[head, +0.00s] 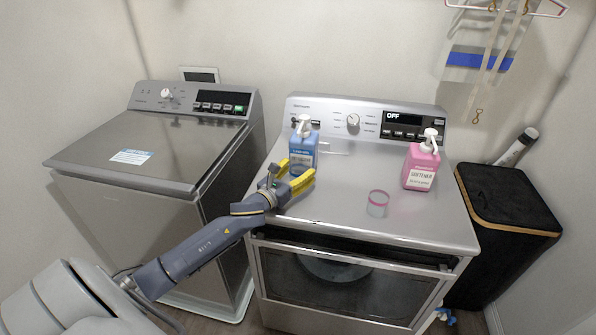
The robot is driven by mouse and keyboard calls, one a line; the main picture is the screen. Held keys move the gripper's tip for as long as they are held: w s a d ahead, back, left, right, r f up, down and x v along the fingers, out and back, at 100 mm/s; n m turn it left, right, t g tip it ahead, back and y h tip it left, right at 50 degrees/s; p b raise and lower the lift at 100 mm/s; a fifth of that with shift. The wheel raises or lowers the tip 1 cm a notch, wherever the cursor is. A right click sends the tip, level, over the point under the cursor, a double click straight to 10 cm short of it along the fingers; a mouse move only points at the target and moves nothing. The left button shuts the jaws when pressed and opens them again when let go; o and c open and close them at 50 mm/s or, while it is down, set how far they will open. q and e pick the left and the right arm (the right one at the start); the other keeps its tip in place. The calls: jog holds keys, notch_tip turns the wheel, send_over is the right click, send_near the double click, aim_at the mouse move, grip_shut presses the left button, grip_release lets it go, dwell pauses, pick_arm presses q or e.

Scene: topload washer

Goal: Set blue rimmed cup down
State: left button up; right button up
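The blue rimmed cup (299,170) is small and clear, and it is partly hidden by my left gripper. My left gripper (299,167) is over the left part of the silver washer top (330,210), just in front of a blue bottle. Its two yellow fingers stand apart, one on each side of the cup. I cannot tell whether they press on it, or whether the cup's base touches the top. My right gripper is not in view.
The blue pump bottle (304,141) stands right behind the cup. A pink rimmed cup (378,204) and a pink softener bottle (421,167) stand to the right. The washer top between the cups is clear. Another washer (150,150) is at left, a black hamper (508,200) at right.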

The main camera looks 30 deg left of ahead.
pick_arm(q)
jog(key=shift+r, duration=0.2)
jog(key=s, duration=1.2)
jog(key=shift+a, duration=0.35)
